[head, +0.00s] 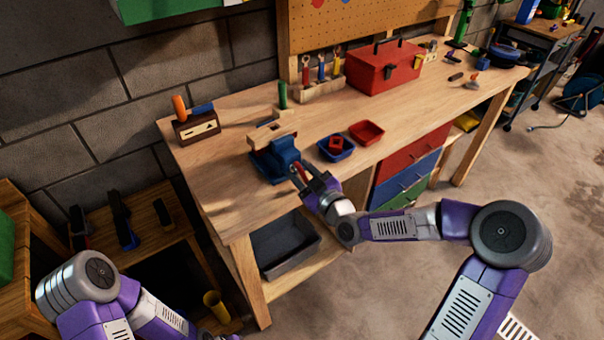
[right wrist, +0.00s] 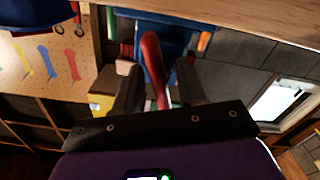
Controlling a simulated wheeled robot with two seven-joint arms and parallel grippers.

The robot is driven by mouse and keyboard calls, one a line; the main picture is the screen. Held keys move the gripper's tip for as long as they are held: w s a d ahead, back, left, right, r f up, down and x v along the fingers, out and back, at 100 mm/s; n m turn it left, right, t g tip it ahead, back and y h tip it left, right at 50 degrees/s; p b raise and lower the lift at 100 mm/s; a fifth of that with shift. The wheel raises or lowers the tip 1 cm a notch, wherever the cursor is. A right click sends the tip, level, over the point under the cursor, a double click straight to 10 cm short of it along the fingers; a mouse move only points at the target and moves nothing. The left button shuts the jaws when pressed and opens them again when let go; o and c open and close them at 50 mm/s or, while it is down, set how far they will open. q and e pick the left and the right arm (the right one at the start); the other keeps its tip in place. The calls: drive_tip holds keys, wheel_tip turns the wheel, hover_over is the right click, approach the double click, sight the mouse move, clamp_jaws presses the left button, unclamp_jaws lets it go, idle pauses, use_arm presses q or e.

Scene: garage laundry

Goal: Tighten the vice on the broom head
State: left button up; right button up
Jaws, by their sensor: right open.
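The blue vice (head: 276,163) stands at the front edge of the wooden workbench. A pale wooden block, which looks like the broom head (head: 266,137), sits at the top of its jaws; I cannot tell how firmly it is gripped. The vice's red handle (head: 298,171) faces the front. My right gripper (head: 304,182) is at this handle with its fingers open. In the right wrist view, the red handle (right wrist: 153,68) runs between the two separated fingers (right wrist: 157,84), with the blue vice (right wrist: 158,32) beyond. My left gripper is out of view; only my left arm shows.
Blue (head: 336,149) and red (head: 367,132) trays sit right of the vice. A red toolbox (head: 384,69) and a tool rack (head: 320,91) stand behind. A wooden box (head: 197,127) is at the bench's left end. A grey bin (head: 284,245) lies on the shelf below.

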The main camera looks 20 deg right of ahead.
sight(305, 176)
clamp_jaws()
drive_tip(key=shift+m, duration=0.7)
unclamp_jaws()
drive_tip(key=shift+s, duration=0.1)
drive_tip(key=p+v, duration=0.1)
drive_tip(key=v, duration=0.5)
drive_tip(key=shift+s+p, duration=0.1)
drive_tip(key=shift+p, duration=0.2)
drive_tip(key=shift+s+d, duration=0.25)
drive_tip(key=shift+s, duration=0.35)
